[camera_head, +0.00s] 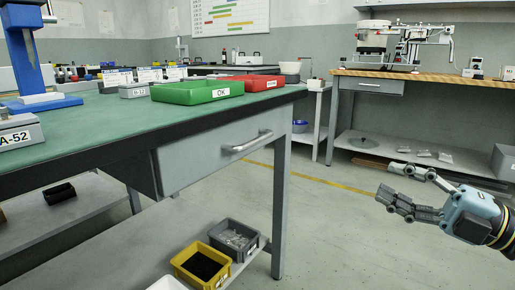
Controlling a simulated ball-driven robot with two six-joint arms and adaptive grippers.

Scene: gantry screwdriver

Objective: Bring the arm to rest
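My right gripper (408,192) is at the right side of the head view, reaching in from the right edge. Its two dark fingers are spread apart, with nothing between them. It hangs in free air over the grey floor, to the right of the green-topped workbench (110,128) and apart from it. My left gripper does not show in this view.
A green tray (197,92) marked OK and a red tray (250,82) stand on the green bench. A drawer (215,158) faces me. Yellow (201,268) and grey (234,239) bins sit on the shelf below. A wooden-topped bench (440,77) holds a machine (400,45). Floor between benches is clear.

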